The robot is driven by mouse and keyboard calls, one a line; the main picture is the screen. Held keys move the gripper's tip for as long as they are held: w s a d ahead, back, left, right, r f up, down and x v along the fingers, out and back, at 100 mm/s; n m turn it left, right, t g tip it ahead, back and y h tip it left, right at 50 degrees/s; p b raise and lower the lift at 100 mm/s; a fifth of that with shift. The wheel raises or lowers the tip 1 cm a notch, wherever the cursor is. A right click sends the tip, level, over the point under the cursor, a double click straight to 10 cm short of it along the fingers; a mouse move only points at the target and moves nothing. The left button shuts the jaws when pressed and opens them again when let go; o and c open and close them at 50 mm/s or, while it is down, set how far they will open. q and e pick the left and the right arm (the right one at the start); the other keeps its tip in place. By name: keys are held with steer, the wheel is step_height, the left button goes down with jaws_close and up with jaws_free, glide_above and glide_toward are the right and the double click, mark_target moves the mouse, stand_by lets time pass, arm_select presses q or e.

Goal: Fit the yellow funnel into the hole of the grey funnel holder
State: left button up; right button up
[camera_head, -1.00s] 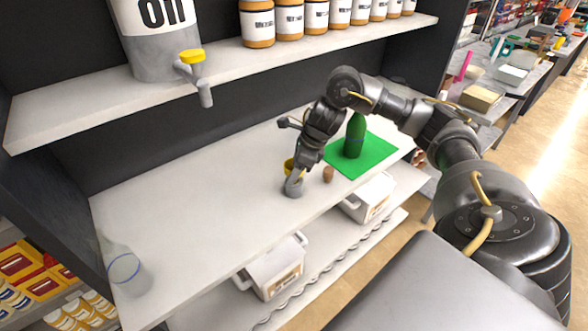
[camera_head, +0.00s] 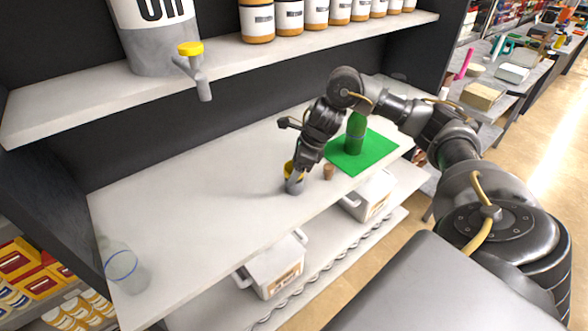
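The yellow funnel (camera_head: 289,168) shows as a small yellow patch, partly hidden behind my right gripper. The grey funnel holder (camera_head: 294,187) stands on the white counter, just under the fingertips. My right gripper (camera_head: 296,176) points down at the funnel and holder. Its fingers overlap both, so I cannot tell whether it is shut on the funnel. I also cannot tell whether the funnel sits in the hole or beside it. My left gripper is not in view.
A green bottle (camera_head: 355,134) stands on a green mat (camera_head: 375,155), with a brown cork (camera_head: 328,172) nearby. A clear glass container (camera_head: 126,268) stands at the counter's left front. An oil drum with a yellow-capped tap (camera_head: 190,48) is on the upper shelf (camera_head: 130,93).

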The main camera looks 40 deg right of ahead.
steer(key=shift+o, duration=1.1)
steer(key=p+v, duration=0.1)
steer(key=v, duration=0.9)
steer(key=shift+s+r+p, duration=0.15)
steer(key=shift+r+p, duration=0.2)
steer(key=shift+d, duration=0.1)
